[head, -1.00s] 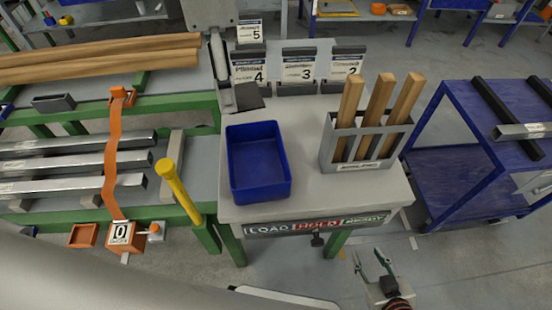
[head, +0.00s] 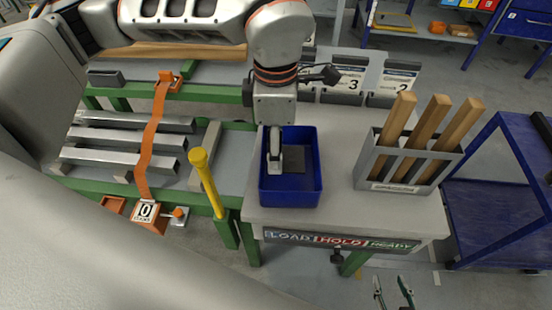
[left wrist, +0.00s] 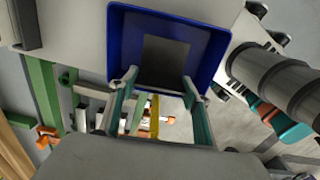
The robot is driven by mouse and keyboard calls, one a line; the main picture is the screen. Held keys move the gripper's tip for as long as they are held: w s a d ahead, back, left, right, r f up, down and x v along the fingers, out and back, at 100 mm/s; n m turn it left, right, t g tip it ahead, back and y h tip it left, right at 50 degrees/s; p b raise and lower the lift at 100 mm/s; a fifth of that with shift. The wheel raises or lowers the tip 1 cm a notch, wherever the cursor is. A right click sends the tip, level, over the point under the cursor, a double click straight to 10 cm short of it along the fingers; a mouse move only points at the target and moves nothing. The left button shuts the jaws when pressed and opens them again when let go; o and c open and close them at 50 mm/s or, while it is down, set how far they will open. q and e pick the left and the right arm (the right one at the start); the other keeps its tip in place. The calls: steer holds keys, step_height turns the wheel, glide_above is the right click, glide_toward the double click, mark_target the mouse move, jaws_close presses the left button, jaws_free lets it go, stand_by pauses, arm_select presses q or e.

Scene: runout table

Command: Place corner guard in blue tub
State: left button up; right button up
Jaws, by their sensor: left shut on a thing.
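The blue tub (head: 312,200) stands on the left part of the grey table. My left gripper (head: 276,152) reaches down over the tub and is shut on a dark grey piece (head: 293,159), which I take for the corner guard. In the left wrist view the dark piece (left wrist: 165,60) sits between the fingertips (left wrist: 158,80), framed by the walls of the blue tub (left wrist: 215,55). I cannot tell whether it touches the tub floor. My right gripper (head: 393,293) is open and empty at the bottom edge, in front of the table.
A grey rack (head: 405,165) with wooden pieces stands right of the tub on the table. A yellow post (head: 205,180) rises to the left. Metal bars under an orange strap (head: 153,130) lie further left. A blue cart (head: 490,210) stands at right.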

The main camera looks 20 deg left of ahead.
arm_select(q)
steer(key=shift+f, duration=2.3)
steer(key=shift+f, duration=0.2)
steer(key=o, duration=1)
step_height(320, 180, up, 12)
steer(key=shift+r, duration=0.2)
